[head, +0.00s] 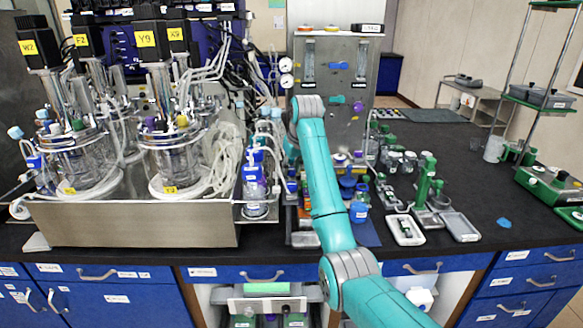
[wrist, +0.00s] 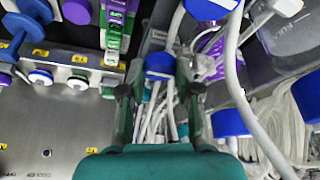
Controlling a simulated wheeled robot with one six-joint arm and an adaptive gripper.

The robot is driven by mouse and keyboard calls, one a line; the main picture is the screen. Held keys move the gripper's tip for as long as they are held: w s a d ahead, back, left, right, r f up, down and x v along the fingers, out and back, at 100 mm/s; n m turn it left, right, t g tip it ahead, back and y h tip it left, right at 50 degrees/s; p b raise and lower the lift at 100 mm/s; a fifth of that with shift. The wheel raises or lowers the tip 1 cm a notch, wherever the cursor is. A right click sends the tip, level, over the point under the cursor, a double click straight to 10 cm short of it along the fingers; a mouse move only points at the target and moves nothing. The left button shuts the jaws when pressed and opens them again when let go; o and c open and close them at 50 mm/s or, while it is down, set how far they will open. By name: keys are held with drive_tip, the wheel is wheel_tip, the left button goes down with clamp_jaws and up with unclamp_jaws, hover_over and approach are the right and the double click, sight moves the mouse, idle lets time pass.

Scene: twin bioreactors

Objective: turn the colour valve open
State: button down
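The steel panel (head: 322,75) at the back carries a blue valve handle (head: 339,65), a green one (head: 337,99) and a small reddish-purple one (head: 357,105). I cannot tell which is the colour valve. In the wrist view a blue handle (wrist: 22,38) is at the upper left, away from my fingers. My gripper (wrist: 160,95) is open, its two dark fingers apart. A blue cap (wrist: 160,66) and white tubes show between or beyond the fingers; contact cannot be told. In the head view my teal arm hides most of the gripper, near the panel's left edge.
Glass bioreactors (head: 176,160) with tubing stand in a steel tray (head: 135,222) on the left. Blue-capped bottles (head: 254,190) stand beside it. Small bottles and a green stand (head: 427,185) are right of my arm.

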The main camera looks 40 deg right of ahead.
drive_tip(key=shift+d+n, duration=0.1)
drive_tip(key=shift+n, duration=0.3)
drive_tip(key=n+y, duration=0.1)
drive_tip(key=n, duration=0.2)
drive_tip(key=shift+d+n+y, duration=0.15)
drive_tip(key=shift+n+y, duration=0.15)
drive_tip(key=shift+y, duration=0.1)
drive_tip(key=n, duration=0.2)
drive_tip(key=n+y, duration=0.1)
drive_tip(key=n, duration=0.1)
drive_tip(key=shift+d+n+g+y, duration=0.15)
drive_tip(key=shift+n+g+y, duration=0.15)
drive_tip(key=shift+g, duration=0.1)
drive_tip(key=n, duration=0.2)
drive_tip(key=n+g+y, duration=0.1)
drive_tip(key=n, duration=0.1)
drive_tip(key=shift+w+d+n, duration=0.1)
drive_tip(key=shift+w+n, duration=0.05)
drive_tip(key=shift+n, duration=0.15)
drive_tip(key=n, duration=0.2)
drive_tip(key=n+g+y, duration=0.1)
drive_tip(key=n, duration=0.1)
drive_tip(key=shift+w+g, duration=0.15)
drive_tip(key=shift+g, duration=0.15)
drive_tip(key=shift+n, duration=0.3)
drive_tip(key=c, duration=0.8)
unclamp_jaws()
drive_tip(key=shift+r, duration=0.1)
